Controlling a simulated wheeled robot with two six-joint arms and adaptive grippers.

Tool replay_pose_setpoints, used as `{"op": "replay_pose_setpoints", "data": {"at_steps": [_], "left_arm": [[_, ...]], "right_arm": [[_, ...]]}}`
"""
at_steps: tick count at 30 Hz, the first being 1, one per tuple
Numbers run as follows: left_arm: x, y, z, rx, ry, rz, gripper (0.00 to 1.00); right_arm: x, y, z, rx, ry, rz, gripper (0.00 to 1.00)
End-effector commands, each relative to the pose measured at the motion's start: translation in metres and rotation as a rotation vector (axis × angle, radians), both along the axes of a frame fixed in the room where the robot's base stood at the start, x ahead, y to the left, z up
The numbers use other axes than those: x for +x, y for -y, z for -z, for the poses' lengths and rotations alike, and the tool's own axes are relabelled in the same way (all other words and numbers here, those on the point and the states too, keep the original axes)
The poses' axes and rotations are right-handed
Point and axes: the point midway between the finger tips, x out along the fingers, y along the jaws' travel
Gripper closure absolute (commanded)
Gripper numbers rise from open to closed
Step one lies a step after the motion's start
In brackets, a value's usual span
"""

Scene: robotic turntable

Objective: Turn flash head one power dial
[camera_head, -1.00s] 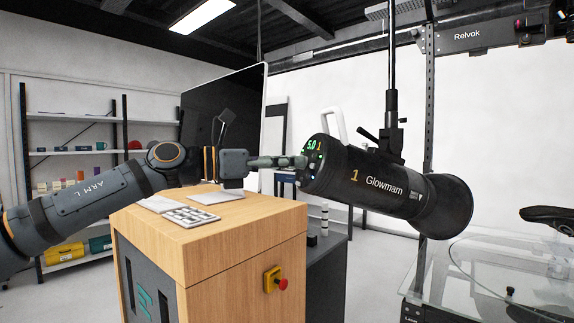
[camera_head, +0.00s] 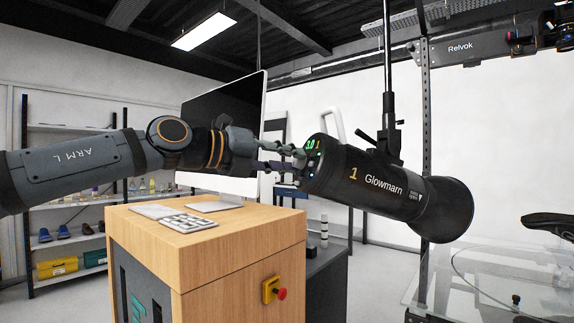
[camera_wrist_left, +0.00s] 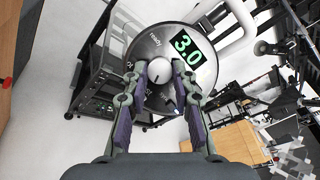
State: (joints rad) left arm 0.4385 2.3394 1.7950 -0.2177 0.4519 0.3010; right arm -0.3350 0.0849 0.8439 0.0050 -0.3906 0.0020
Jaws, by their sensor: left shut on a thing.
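Flash head one (camera_head: 375,185) is a black cylinder marked "1 Glowmarn", hanging from a vertical pole. Its round control face (camera_wrist_left: 160,65) shows in the left wrist view with a green display (camera_wrist_left: 187,47) reading 3.0. The power dial (camera_wrist_left: 159,76) is a pale round knob at the middle of that face. My left gripper (camera_wrist_left: 159,80) is shut on the dial, with one finger on each side of it. In the head view the left gripper (camera_head: 292,160) reaches the face from the left, wrist rolled. My right gripper is not in view.
A wooden cabinet (camera_head: 240,245) with a keyboard (camera_head: 188,222), a monitor (camera_head: 225,115) and a red stop button (camera_head: 282,294) stands below my left arm. Shelves (camera_head: 70,205) are at the left. A glass turntable (camera_head: 480,270) is at the lower right.

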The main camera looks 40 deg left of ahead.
Motion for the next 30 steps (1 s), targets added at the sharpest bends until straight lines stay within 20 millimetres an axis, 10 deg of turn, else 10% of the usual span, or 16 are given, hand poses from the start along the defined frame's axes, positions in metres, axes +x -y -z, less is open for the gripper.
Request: {"op": "replay_pose_setpoints", "data": {"at_steps": [25,26,30], "left_arm": [[-0.0002,0.0007,-0.0009,-0.097,-0.074,-0.040,1.00],[-0.0002,0.0007,-0.0009,-0.097,-0.074,-0.040,0.71],[-0.0001,0.0006,-0.0008,-0.097,-0.074,-0.040,0.52]], "right_arm": [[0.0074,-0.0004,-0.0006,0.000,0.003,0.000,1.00],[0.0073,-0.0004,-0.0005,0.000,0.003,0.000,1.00],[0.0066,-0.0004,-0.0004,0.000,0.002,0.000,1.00]]}}
